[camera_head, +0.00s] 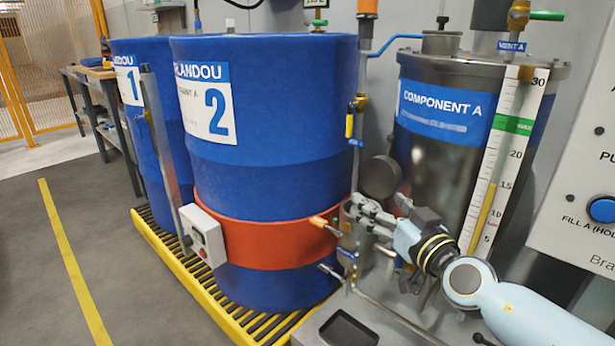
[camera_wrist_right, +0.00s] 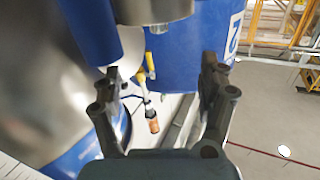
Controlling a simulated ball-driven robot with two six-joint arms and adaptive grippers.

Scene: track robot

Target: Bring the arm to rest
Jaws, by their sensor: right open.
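My right arm (camera_head: 530,310) comes in from the lower right in the head view. Its gripper (camera_head: 352,212) points left, in front of the gap between blue drum 2 (camera_head: 270,120) and the steel Component A tank (camera_head: 415,150). In the right wrist view, the two fingers of the gripper (camera_wrist_right: 160,75) stand wide apart with nothing held between them. A valve with a yellow handle and orange tip (camera_wrist_right: 152,120) shows beyond the fingers, apart from them. My left gripper is in neither view.
Drum 2 wears an orange band (camera_head: 265,243) with a control box (camera_head: 203,236). Drum 1 (camera_head: 150,110) stands behind it on a yellow-edged grate (camera_head: 163,258). A panel with a blue button (camera_head: 601,209) is at the right. The floor (camera_head: 30,260) at left is clear.

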